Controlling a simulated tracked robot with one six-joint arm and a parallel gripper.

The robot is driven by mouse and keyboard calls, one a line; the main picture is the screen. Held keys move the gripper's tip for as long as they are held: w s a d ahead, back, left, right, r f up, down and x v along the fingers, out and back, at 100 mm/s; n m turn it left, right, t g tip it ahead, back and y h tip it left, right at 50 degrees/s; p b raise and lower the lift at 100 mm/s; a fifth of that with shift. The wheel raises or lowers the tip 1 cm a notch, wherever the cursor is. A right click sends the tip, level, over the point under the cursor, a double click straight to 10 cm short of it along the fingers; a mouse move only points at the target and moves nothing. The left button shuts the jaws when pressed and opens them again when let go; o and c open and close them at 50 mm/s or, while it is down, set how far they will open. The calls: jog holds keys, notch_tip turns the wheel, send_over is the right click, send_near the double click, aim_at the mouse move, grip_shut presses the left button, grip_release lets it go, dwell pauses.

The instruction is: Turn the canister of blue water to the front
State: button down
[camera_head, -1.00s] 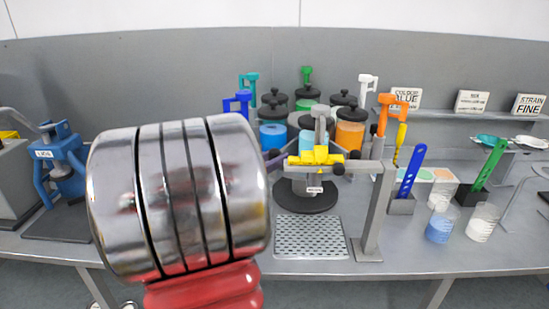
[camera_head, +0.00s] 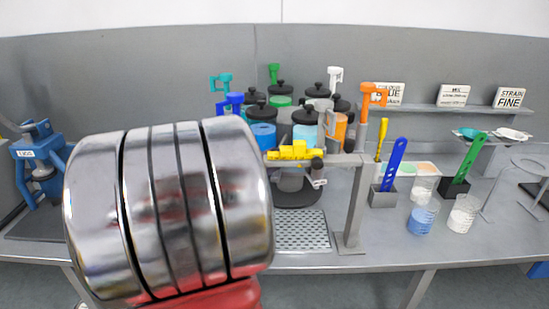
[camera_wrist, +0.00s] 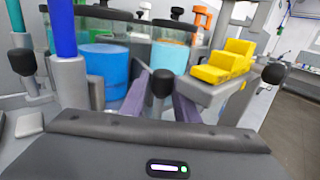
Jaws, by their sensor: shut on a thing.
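A carousel of black-lidded canisters stands mid-bench. Two hold blue liquid: a deep blue one (camera_head: 262,136), front left, and a pale blue one (camera_head: 305,133), near the front centre behind the yellow stepped block (camera_head: 293,151). In the wrist view the deep blue canister (camera_wrist: 106,68) is left of centre and the pale blue one (camera_wrist: 170,56) is just beyond my fingers. My gripper (camera_wrist: 163,92) is shut on a black knob (camera_wrist: 162,82) below the canisters. In the head view my arm hides the gripper. An orange canister (camera_head: 340,131) is at the right.
A grey stand (camera_head: 354,205) carries the yellow block over a perforated tray (camera_head: 302,230). Other black knobs stick out at left (camera_wrist: 22,62) and right (camera_wrist: 273,73). Beakers (camera_head: 422,218) and upright blue (camera_head: 393,165) and green (camera_head: 468,158) tools stand to the right.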

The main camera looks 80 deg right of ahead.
jog(key=shift+s, duration=0.15)
jog(key=c, duration=1.5)
grip_release()
jog(key=shift+v, duration=6.8)
jog(key=shift+f, duration=0.1)
jog(key=shift+c, duration=0.3)
